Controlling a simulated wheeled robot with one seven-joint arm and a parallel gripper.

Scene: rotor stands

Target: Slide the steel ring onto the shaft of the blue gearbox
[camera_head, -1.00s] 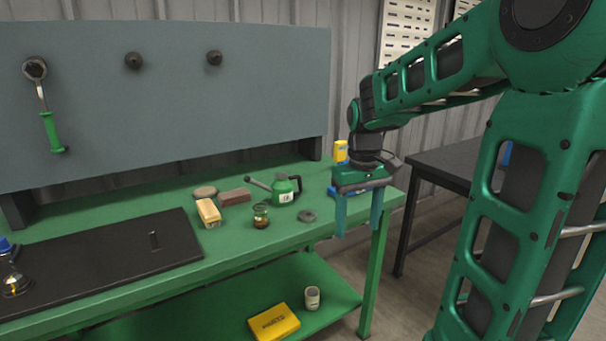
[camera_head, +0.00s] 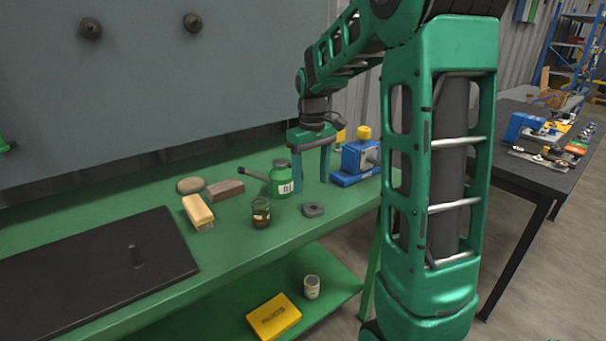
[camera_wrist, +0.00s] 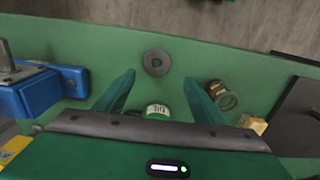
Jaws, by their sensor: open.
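The steel ring (camera_head: 313,209) is a flat grey ring lying on the green bench near its front edge. In the wrist view the ring (camera_wrist: 156,63) lies ahead of and between my fingertips, apart from them. The blue gearbox (camera_head: 356,161) stands at the bench's right end, partly behind my arm. In the wrist view the gearbox (camera_wrist: 40,92) is at the left, with a grey metal shaft (camera_wrist: 10,66) on it. My gripper (camera_head: 311,181) is open and empty, fingers pointing down, between the green oil can and the gearbox. It also shows in the wrist view (camera_wrist: 160,82).
A black mat with a short peg (camera_head: 138,256) lies further left. Bench around the ring is clear.

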